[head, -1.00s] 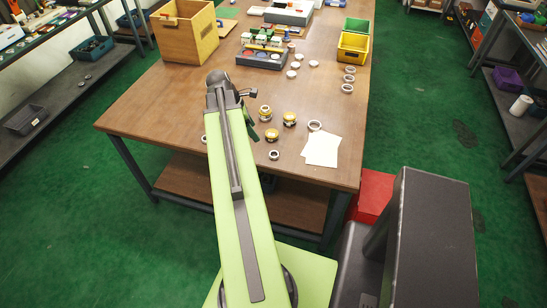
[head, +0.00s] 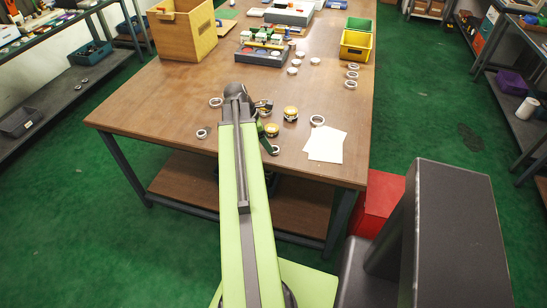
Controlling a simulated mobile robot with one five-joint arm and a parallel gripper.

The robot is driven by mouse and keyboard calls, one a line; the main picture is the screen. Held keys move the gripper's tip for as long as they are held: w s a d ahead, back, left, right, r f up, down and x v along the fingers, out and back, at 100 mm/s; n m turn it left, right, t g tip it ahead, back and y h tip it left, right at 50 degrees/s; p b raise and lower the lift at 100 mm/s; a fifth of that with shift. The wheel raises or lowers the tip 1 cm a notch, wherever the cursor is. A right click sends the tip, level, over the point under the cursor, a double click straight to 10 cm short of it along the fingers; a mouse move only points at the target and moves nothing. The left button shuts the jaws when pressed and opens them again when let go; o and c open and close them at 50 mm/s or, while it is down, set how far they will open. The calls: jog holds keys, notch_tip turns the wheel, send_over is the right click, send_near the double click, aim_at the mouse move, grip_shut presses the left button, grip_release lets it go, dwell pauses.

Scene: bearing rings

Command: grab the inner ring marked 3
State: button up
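Several bearing rings lie on the wooden table (head: 150,100). Plain silver rings show left of my arm, one further back (head: 216,102) and a smaller one (head: 201,133) nearer. Another silver ring (head: 317,120) lies by the white paper, and a small one (head: 275,150) lies close to my arm's right side. Brass-coloured bearing pieces (head: 290,113) sit right of my arm; another (head: 271,130) is partly hidden by my gripper (head: 264,121). The number 3 cannot be read on any ring. My gripper is over this group; its fingers are too small and covered to judge.
White paper (head: 326,145) lies near the front right. More rings (head: 352,78) lie along the right edge. A wooden box (head: 184,32), a grey parts tray (head: 262,54) and a yellow bin (head: 356,45) stand further back. The table's left front is clear.

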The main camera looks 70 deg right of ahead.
jog(key=b+x, duration=0.4)
jog(key=x, duration=0.1)
jog(key=shift+s+d+b, duration=0.1)
jog(key=shift+d+b, duration=0.2)
jog(key=shift+d, duration=0.05)
jog(key=shift+r, duration=0.1)
grip_shut()
